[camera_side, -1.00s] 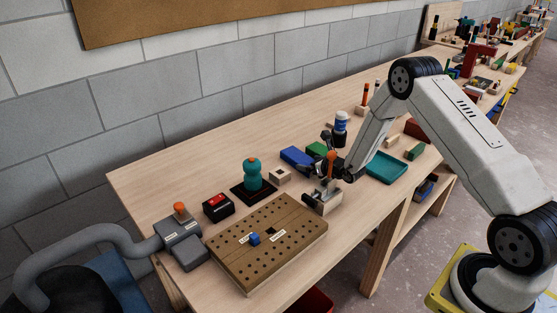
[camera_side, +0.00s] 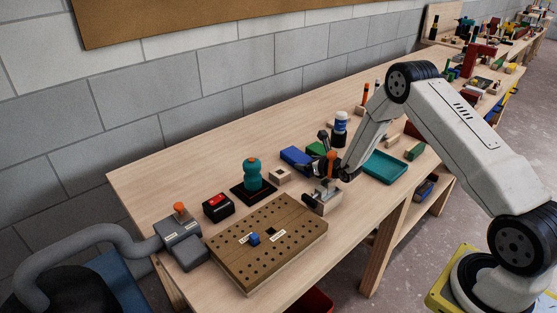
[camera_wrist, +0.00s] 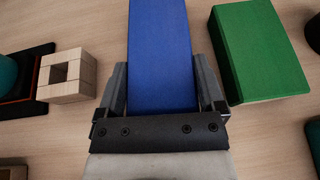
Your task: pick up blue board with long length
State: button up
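The blue board (camera_side: 296,158) lies flat on the workbench in the middle of the side view. In the wrist view the blue board (camera_wrist: 160,50) runs upward from between my fingers and out of the top of the picture. My gripper (camera_wrist: 162,85) is open, with one finger along each long side of the board.
A green block (camera_wrist: 258,52) lies close to the right finger, and a wooden block with a square hole (camera_wrist: 67,75) is on the left. A clamp with an orange handle (camera_side: 325,197), a teal tray (camera_side: 386,167) and a pegboard (camera_side: 265,245) stand nearby.

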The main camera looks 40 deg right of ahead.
jog(key=shift+r, duration=0.15)
jog(key=shift+r, duration=4.9)
